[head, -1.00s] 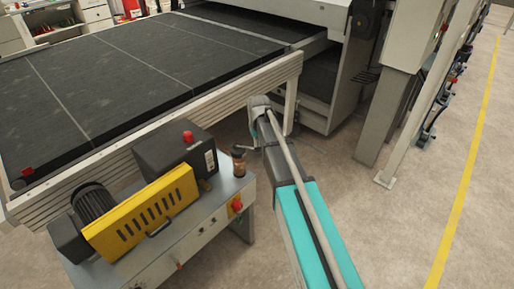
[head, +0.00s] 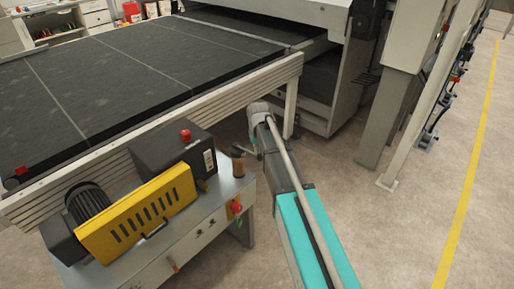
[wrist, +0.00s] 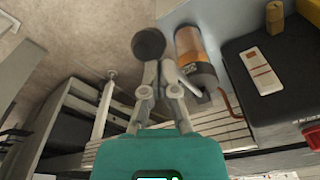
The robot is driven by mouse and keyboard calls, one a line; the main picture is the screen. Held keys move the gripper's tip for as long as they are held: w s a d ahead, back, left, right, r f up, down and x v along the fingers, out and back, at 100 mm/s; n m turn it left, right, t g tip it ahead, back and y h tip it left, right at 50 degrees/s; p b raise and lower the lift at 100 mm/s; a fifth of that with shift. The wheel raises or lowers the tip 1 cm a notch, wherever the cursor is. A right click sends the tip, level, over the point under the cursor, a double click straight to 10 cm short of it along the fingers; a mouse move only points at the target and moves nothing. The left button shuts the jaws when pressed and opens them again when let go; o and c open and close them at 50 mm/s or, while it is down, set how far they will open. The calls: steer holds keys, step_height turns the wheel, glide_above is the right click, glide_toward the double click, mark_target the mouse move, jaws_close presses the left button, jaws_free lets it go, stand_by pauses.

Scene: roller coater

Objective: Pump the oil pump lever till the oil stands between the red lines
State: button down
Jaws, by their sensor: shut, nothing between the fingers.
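The oil pump's amber reservoir (wrist: 190,42) shows in the wrist view, right of my gripper, with a dark end toward the conveyor. In the head view the pump (head: 238,166) stands small at the right end of the machine table. A dark ball knob (wrist: 149,43), apparently the lever's, lies just beyond my fingertips in the wrist view; touching or apart is unclear. My gripper (wrist: 153,72) is shut and empty beside the reservoir. In the head view my arm hides part of the gripper (head: 252,150). The red lines and the oil level cannot be made out.
A dark box with a red button (head: 186,135) and a yellow guard (head: 140,215) stand left of the pump on the table (head: 215,210). The conveyor frame (head: 200,125) runs close behind. The floor (head: 400,230) on the right is clear.

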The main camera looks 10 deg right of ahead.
stand_by(0.3)
steer(key=s, duration=0.1)
steer(key=s+r+p, duration=0.1)
steer(key=s, duration=0.1)
steer(key=shift+d, duration=0.15)
steer(key=shift+w, duration=0.1)
stand_by(0.3)
